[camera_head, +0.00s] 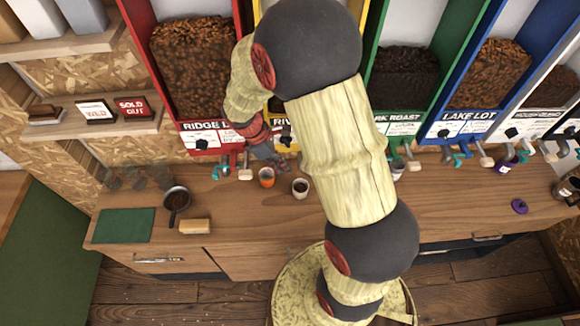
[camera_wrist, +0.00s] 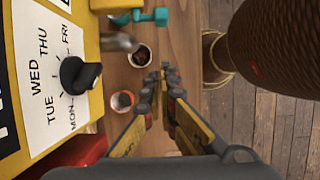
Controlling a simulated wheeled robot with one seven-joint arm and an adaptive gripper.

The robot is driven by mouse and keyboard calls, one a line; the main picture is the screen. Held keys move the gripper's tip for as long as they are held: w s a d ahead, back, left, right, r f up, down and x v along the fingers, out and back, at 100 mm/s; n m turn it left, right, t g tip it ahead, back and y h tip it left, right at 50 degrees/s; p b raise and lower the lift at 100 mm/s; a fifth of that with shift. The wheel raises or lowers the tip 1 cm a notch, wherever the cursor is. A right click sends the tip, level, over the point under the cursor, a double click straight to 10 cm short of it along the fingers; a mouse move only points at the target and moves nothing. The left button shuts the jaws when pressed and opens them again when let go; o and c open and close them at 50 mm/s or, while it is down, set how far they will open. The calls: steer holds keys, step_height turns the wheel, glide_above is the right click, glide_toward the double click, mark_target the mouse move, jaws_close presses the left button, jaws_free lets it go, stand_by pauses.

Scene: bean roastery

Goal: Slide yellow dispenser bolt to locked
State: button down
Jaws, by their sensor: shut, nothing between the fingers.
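The yellow dispenser (camera_wrist: 95,15) stands against the wall, mostly hidden behind my arm in the head view. In the wrist view its white label (camera_wrist: 45,70) shows day names around a black knob (camera_wrist: 78,75). A grey metal part (camera_wrist: 118,42) juts out beside the label; I cannot tell whether it is the bolt, or the bolt's position. My gripper (camera_wrist: 161,76) is shut and empty, with its fingers to the right of the knob and apart from it. In the head view my gripper (camera_head: 279,162) is low in front of the dispenser, above the counter.
The red dispenser (camera_head: 192,128) adjoins on the left. A teal handle (camera_wrist: 150,16) projects by the yellow dispenser.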

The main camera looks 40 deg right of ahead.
steer(key=v, duration=0.8)
steer(key=shift+s+r+b, duration=0.2)
steer(key=shift+r+b, duration=0.1)
steer(key=shift+d, duration=0.1)
steer(key=s+a+f+m+t+y+b, duration=0.1)
steer(key=s+a+f+m+t+b, duration=0.1)
steer(key=s+a+m+t+b, duration=0.2)
steer(key=s+a+f+m+t+y+b, duration=0.2)
steer(key=s+a+m+b, duration=0.4)
steer(key=b, duration=1.3)
steer(key=s+f+m+t, duration=0.1)
steer(key=s+t, duration=0.1)
steer(key=s, duration=0.2)
steer(key=shift+s+a+y, duration=0.2)
steer(key=shift+s+y, duration=0.1)
